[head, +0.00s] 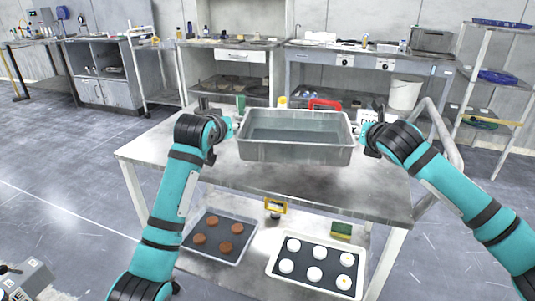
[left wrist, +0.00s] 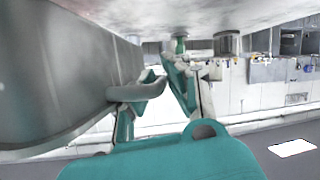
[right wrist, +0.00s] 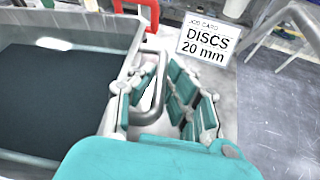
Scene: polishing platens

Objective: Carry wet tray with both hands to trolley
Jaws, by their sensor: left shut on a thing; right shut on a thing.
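The wet tray (head: 295,153) is a grey metal basin holding clear liquid. It appears level over the back middle of the trolley top (head: 185,150); I cannot tell whether its base touches. My left gripper (head: 232,127) is shut on the tray's left handle, a bent metal loop that shows in the left wrist view (left wrist: 140,92). My right gripper (head: 362,130) is shut on the right handle, which shows between the fingers in the right wrist view (right wrist: 145,112). The tray's dark interior (right wrist: 55,95) fills the left of that view.
A white job card (right wrist: 208,42) reading "DISCS 20 mm" stands beyond my right gripper. A red-framed item (head: 322,104) and a green item (head: 241,103) are behind the tray. The lower shelf holds brown discs (head: 225,247) and white discs (head: 317,273). A rail (head: 445,140) rises at right.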

